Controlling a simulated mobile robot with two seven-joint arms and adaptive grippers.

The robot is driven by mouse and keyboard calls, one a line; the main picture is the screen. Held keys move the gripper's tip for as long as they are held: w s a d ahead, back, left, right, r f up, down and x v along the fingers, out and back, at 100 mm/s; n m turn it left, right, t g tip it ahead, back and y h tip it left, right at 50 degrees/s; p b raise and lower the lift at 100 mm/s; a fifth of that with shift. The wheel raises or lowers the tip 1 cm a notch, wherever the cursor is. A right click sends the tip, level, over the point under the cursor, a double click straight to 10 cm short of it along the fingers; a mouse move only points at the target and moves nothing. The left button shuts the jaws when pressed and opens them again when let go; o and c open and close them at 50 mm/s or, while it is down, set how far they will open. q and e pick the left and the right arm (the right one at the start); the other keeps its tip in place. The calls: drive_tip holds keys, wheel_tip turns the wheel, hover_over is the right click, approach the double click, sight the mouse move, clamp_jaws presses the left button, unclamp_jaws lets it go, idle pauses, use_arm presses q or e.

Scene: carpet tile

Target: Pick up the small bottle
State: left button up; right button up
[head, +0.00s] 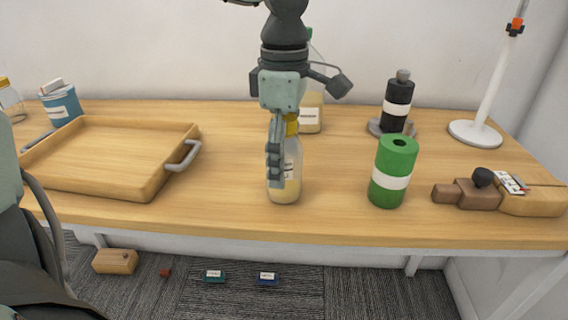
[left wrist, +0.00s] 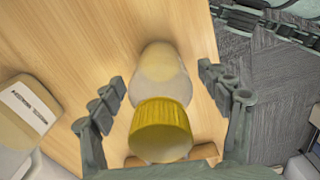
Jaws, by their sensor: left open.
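The small bottle (head: 289,188) is clear with a pale yellow filling and a yellow cap. It stands upright near the table's front edge in the head view. My left gripper (head: 276,165) points down in front of it, hiding part of its cap and left side. In the left wrist view the bottle (left wrist: 163,75), with its yellow cap (left wrist: 160,122) nearest the camera, sits between the two spread fingers of my left gripper (left wrist: 162,98). The gripper is open, and I see a gap on both sides. My right gripper is not in view.
A larger labelled bottle (head: 311,115) stands behind. A green canister (head: 391,170) is to the right, a black bottle (head: 397,105) beyond it. A wooden tray (head: 110,185) lies left, with free tabletop between it and the small bottle. Wooden blocks (head: 530,200) lie far right.

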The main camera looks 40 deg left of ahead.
use_arm(q)
drive_tip(key=c, duration=1.3)
